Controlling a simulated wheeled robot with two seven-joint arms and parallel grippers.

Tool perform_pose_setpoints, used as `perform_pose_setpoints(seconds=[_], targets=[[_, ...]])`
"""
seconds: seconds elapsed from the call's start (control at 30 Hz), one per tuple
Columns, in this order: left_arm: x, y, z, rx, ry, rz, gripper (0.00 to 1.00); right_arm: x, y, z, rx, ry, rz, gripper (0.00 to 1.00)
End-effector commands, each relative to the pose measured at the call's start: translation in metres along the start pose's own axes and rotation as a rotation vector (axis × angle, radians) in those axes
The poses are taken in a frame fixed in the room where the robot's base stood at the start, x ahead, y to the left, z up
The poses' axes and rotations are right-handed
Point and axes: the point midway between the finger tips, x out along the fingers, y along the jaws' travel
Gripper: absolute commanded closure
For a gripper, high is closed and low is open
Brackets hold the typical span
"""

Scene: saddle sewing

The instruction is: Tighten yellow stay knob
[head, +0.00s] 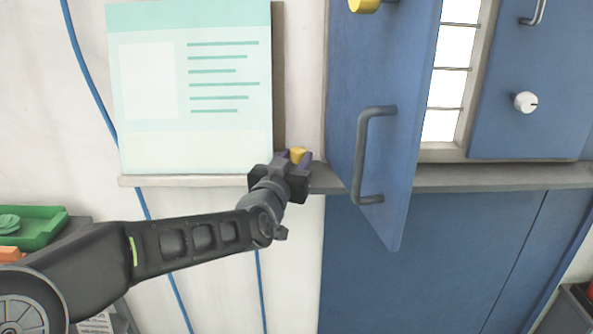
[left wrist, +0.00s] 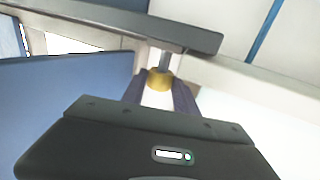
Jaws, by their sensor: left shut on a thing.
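A yellow knob (head: 298,155) shows at the grey ledge, just left of the open blue door. In the left wrist view the yellow knob (left wrist: 160,80) sits on a short grey stem at a dark bar. My left gripper (head: 300,160) reaches it from the front left and is shut on it. In the left wrist view the two dark fingers of the left gripper (left wrist: 159,97) are on either side of the knob. The gripper hides part of the knob in the head view. My right gripper is in neither view.
The blue door (head: 392,90) stands open, its grey handle (head: 362,155) right of my left gripper. Another yellow knob (head: 364,4) is at the top edge. A pale green board (head: 195,130) is on the wall at left. A green tray (head: 45,228) lies at lower left.

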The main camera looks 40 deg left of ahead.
Motion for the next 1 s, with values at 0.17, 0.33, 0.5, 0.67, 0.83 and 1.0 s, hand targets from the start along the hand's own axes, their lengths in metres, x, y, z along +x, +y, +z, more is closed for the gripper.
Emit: perform_pose_setpoints(seconds=[0.17,0.33,0.5,0.67,0.83,1.0], targets=[[0.0002,0.0004,-0.0017,0.001,0.001,0.000,1.00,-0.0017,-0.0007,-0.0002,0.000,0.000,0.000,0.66],[0.0001,0.0004,-0.0012,0.001,0.000,-0.001,0.53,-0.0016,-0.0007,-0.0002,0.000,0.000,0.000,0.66],[0.0001,-0.0001,-0.0005,0.001,-0.001,-0.002,0.43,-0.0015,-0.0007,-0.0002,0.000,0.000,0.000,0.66],[0.0001,-0.0008,0.0000,0.000,-0.002,-0.003,0.43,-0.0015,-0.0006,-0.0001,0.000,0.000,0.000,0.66],[0.0001,-0.0014,0.0005,0.000,-0.003,-0.005,0.43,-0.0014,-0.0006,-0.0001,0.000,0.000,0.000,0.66],[0.0001,-0.0018,0.0010,-0.001,-0.003,-0.005,0.43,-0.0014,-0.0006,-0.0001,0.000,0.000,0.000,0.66]])
